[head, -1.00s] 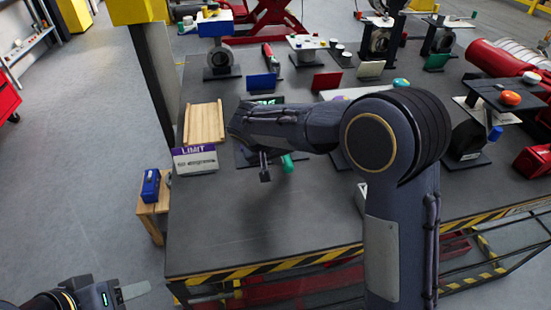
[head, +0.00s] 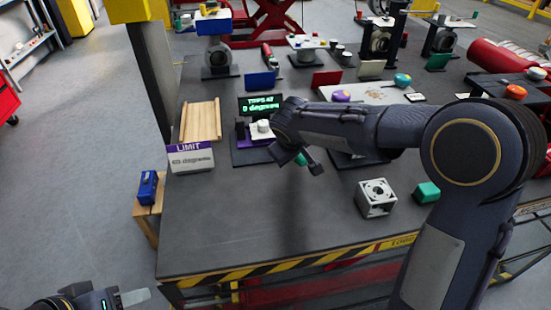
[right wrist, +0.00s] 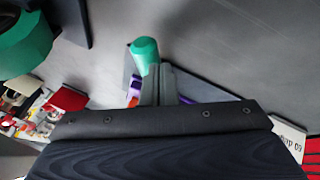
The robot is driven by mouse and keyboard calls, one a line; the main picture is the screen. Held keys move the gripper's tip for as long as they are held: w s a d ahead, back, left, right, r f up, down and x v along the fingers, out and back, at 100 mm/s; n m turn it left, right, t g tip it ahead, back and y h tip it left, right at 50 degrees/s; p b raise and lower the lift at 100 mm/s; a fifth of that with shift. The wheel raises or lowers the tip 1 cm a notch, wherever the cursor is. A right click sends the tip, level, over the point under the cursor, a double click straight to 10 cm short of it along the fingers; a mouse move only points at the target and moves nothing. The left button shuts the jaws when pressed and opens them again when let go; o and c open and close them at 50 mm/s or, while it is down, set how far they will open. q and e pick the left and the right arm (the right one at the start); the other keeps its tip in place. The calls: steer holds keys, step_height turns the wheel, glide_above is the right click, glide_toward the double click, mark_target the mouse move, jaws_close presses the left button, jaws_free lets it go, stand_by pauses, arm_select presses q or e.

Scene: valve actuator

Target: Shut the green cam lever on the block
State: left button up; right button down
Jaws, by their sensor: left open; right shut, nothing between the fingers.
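A green rounded handle (right wrist: 145,52), which looks like the cam lever, stands out beyond my right gripper (right wrist: 160,85) in the right wrist view. The shut, empty fingers overlap its lower end; I cannot tell whether they touch it. Purple and orange parts show behind the fingers, and the block under the lever is mostly hidden. In the head view, a small green part (head: 301,159) shows beside my right gripper (head: 315,168), low over the table. My left gripper (head: 130,297) is open and empty at the lower left, off the table.
A dark base with a white knob (head: 262,128) stands left of my right arm before a lit display (head: 262,104). A grey cube (head: 376,198) and a green block (head: 427,192) lie at the right. A LIMIT sign (head: 191,158) stands left. The table's front left is clear.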

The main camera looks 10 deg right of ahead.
steer(key=shift+w+d+f, duration=0.1)
steer(key=shift+w+d, duration=0.1)
steer(key=shift+d, duration=0.6)
steer(key=shift+w+d+b, duration=0.3)
steer(key=shift+d+b, duration=0.1)
steer(key=shift+d, duration=0.2)
steer(key=shift+w+d, duration=0.6)
steer(key=shift+d, duration=0.35)
